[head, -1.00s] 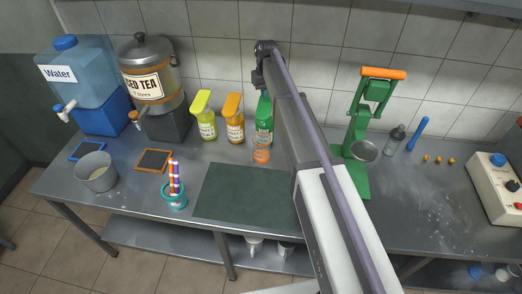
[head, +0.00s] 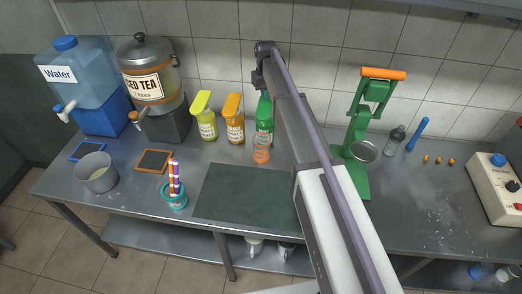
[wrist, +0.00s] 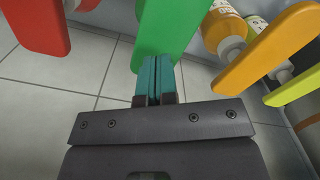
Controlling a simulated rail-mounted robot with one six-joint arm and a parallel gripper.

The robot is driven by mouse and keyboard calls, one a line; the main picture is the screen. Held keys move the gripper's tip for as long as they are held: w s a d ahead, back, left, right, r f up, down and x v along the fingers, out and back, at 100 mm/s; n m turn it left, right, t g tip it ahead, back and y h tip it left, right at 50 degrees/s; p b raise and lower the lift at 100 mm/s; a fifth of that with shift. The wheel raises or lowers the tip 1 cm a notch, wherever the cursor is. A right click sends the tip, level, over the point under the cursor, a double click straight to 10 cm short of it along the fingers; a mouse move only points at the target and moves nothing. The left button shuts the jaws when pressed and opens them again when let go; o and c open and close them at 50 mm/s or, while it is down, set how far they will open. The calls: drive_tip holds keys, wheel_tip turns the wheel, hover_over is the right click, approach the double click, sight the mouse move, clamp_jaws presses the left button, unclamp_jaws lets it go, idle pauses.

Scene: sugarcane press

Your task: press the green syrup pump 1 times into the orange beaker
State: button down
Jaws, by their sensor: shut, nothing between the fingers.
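The green syrup bottle (head: 264,116) stands at the back of the counter, right of the orange one, with its top partly hidden by my arm. The orange beaker (head: 261,150) stands upright just in front of it. In the wrist view, the green pump head (wrist: 166,28) is directly ahead of my gripper (wrist: 155,70). The teal fingertips are shut together with nothing between them. They overlap the near end of the green pump head in the picture; I cannot tell whether they touch it.
Yellow (head: 206,120) and orange (head: 234,120) pump bottles stand left of the green one. A red pump head (wrist: 36,25) is close at left in the wrist view. A green press (head: 356,150) stands right of my arm. The dark mat (head: 235,193) in front is clear.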

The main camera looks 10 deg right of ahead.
sight(265, 103)
idle(0.5)
drive_tip(key=shift+f+b, duration=2.55)
drive_tip(key=shift+r+p, duration=2.55)
wheel_tip(265, 103, up, 6)
drive_tip(key=p, duration=0.6)
